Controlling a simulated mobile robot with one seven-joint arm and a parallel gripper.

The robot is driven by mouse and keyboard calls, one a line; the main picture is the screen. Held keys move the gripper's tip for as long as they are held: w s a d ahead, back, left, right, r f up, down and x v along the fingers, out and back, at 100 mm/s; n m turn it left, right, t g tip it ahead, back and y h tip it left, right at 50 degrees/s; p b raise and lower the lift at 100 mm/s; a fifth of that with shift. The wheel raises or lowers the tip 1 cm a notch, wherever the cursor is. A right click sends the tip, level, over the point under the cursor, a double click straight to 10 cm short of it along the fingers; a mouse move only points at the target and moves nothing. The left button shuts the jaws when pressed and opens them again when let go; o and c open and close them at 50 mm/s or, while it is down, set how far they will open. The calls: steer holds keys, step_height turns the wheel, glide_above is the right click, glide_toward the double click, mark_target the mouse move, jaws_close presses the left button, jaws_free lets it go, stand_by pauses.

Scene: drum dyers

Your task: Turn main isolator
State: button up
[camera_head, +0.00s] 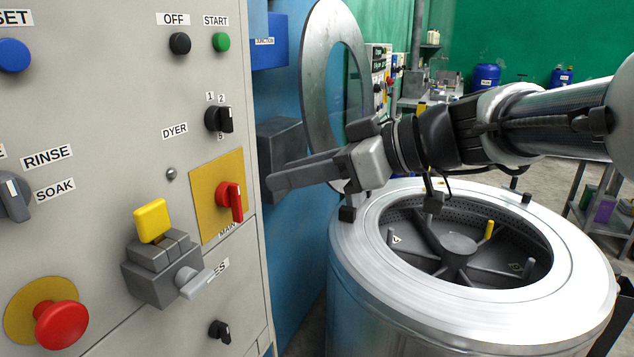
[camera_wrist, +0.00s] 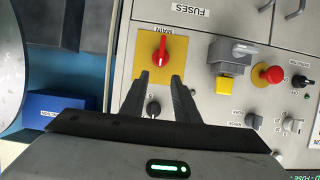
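The main isolator is a red rotary handle (camera_head: 231,202) on a yellow plate (camera_head: 208,207) on the grey control panel. Its handle points roughly up and down in the head view. In the wrist view the red handle (camera_wrist: 162,52) and the yellow plate (camera_wrist: 149,74) show upside down, near the "MAIN" label. My gripper (camera_head: 275,183) is to the right of the handle and apart from it, in front of the panel. In the wrist view its two fingers (camera_wrist: 156,80) are spread with a gap between them, pointing toward the handle. Nothing is between the fingers.
A red emergency button (camera_head: 60,325) is at lower left. A black DYER selector (camera_head: 219,120) is above. The steel drum (camera_head: 365,290) and its open lid (camera_head: 312,55) stand to the right.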

mark_target(238, 188)
steer(key=x, duration=0.9)
steer(key=shift+w+a+f, duration=0.15)
steer(key=shift+a, duration=0.15)
steer(key=shift+c, duration=0.4)
jaws_close()
